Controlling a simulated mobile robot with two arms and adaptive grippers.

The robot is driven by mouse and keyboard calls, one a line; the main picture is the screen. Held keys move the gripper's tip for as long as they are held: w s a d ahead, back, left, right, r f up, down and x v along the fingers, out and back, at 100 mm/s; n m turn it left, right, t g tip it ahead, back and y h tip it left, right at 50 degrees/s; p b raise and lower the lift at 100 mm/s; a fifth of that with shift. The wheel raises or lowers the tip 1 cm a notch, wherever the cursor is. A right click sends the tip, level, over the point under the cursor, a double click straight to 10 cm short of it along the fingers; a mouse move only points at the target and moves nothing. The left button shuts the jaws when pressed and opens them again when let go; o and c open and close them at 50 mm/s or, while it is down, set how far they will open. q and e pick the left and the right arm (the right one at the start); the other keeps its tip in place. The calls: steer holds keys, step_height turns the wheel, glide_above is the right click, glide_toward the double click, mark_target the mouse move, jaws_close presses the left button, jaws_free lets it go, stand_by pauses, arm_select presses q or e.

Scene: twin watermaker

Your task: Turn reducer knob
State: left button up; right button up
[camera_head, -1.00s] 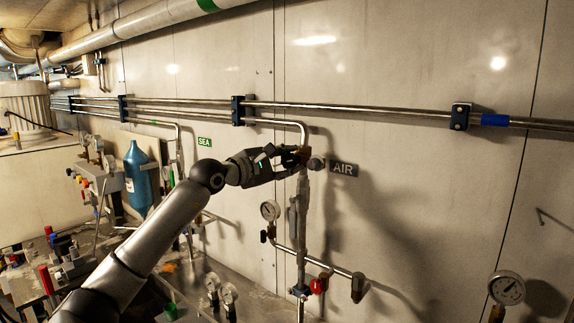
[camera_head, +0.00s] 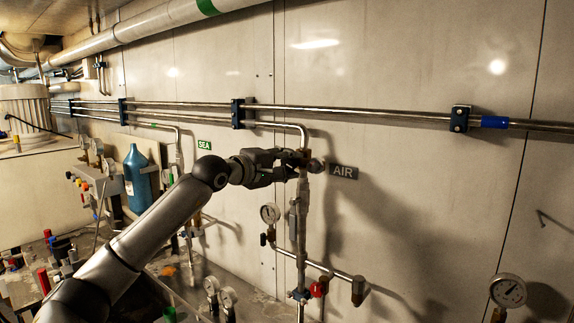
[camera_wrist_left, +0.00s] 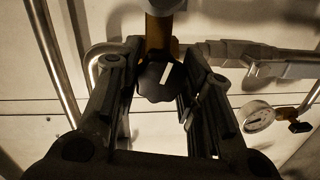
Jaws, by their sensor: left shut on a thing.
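The reducer knob (camera_wrist_left: 158,82) is dark, with a lobed rim and a white mark on its face. In the left wrist view it sits between the two fingers of my left gripper (camera_wrist_left: 164,72). In the head view my left gripper (camera_head: 296,166) is shut at the top of the vertical pipe assembly, left of the AIR sign (camera_head: 344,172). There its fingers hide the knob. The white mark is slanted in the wrist view. My right gripper is not in view.
A pressure gauge (camera_head: 270,213) and a red-handled valve (camera_head: 319,288) are on the piping below my gripper. Long steel pipes (camera_head: 350,111) run along the wall above. Another gauge (camera_head: 508,290) stands at the lower right. A blue bottle (camera_head: 139,180) is at the left.

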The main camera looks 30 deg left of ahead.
arm_select(q)
steer(key=shift+f, duration=0.15)
steer(key=o, duration=1.1)
steer(key=shift+c, duration=0.2)
steer(key=shift+s, duration=0.1)
steer(key=s+a+r, duration=0.1)
steer(key=s, duration=1)
steer(key=shift+s+a+r, duration=0.2)
steer(key=shift+s+a, duration=0.05)
steer(key=shift+s, duration=0.05)
